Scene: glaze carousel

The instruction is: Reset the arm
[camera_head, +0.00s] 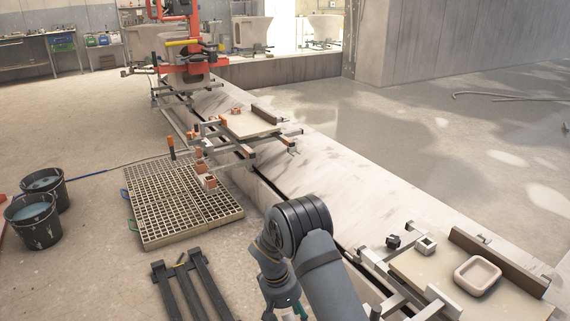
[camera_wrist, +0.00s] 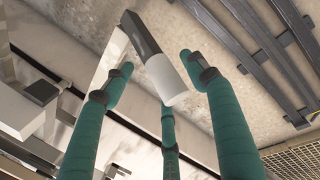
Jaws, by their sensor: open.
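My gripper shows in the wrist view (camera_wrist: 150,95) with its three teal, dark-banded fingers spread apart. In the head view only a little of its teal fingers (camera_head: 288,312) shows at the bottom edge, below my grey arm. A dark grey bar with a pale, rounded end (camera_wrist: 166,80) appears between the fingers in the wrist view. I cannot tell how far it is from them; the fingers are not closed on it.
A carriage with a cream dish (camera_head: 477,276) is at lower right. Another carriage with a board (camera_head: 250,124) stands farther along the rail. Floor beyond is open.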

